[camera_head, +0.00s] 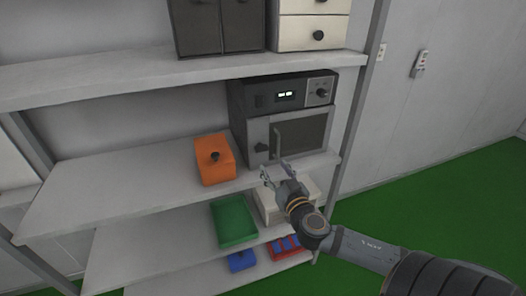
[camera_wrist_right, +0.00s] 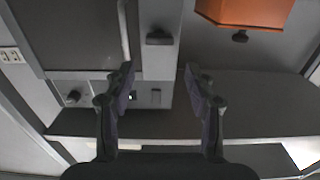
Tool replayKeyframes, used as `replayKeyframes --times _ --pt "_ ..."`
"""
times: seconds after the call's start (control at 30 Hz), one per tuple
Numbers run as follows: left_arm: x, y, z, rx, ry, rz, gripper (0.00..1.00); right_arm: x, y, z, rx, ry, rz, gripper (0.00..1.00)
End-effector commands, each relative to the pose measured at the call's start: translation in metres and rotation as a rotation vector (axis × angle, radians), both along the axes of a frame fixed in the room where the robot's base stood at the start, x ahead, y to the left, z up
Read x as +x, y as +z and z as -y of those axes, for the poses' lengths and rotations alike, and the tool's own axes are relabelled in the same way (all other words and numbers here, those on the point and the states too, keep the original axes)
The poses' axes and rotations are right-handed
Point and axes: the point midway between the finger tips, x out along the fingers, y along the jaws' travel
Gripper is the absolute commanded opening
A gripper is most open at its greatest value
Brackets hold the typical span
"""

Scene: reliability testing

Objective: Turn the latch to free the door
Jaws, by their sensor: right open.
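A dark grey appliance (camera_head: 290,98) stands on the middle shelf, with a shut-looking door (camera_head: 308,130) that has a window and a long upright handle (camera_head: 278,140). The small dark latch (camera_head: 261,147) sits on the front left of the door. In the right wrist view, which looks upside down, the latch (camera_wrist_right: 159,37) lies crosswise beside the door (camera_wrist_right: 70,32) and handle (camera_wrist_right: 123,30). My right gripper (camera_head: 274,175) is open and empty, in front of and below the latch. In the wrist view its fingertips (camera_wrist_right: 159,77) straddle the latch's line, apart from it. My left gripper is out of view.
An orange box (camera_head: 214,160) with a dark knob stands left of the appliance; it shows in the wrist view too (camera_wrist_right: 245,12). A control knob (camera_head: 321,92) is on the upper panel. Green (camera_head: 234,222) and blue (camera_head: 241,261) bins sit lower. The shelf's left part is clear.

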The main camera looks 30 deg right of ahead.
Motion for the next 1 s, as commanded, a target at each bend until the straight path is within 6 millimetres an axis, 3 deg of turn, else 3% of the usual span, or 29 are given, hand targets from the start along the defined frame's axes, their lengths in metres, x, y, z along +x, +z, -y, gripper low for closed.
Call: replayKeyframes --times 0.17,0.4,0.6,0.77,1.0 --pt "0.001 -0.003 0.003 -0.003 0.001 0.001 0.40 0.009 -0.001 0.003 0.002 -0.004 0.001 0.55" --pt "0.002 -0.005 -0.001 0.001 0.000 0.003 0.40 0.055 0.001 0.013 0.007 -0.004 0.005 0.55" --pt "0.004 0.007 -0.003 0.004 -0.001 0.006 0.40 0.089 0.002 0.022 0.003 -0.003 0.000 0.55" --pt "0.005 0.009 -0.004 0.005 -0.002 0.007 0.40 0.101 0.000 0.025 -0.001 -0.001 -0.002 0.55" --pt "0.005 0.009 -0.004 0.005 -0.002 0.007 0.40 0.102 -0.001 0.025 -0.001 0.000 -0.002 0.55"
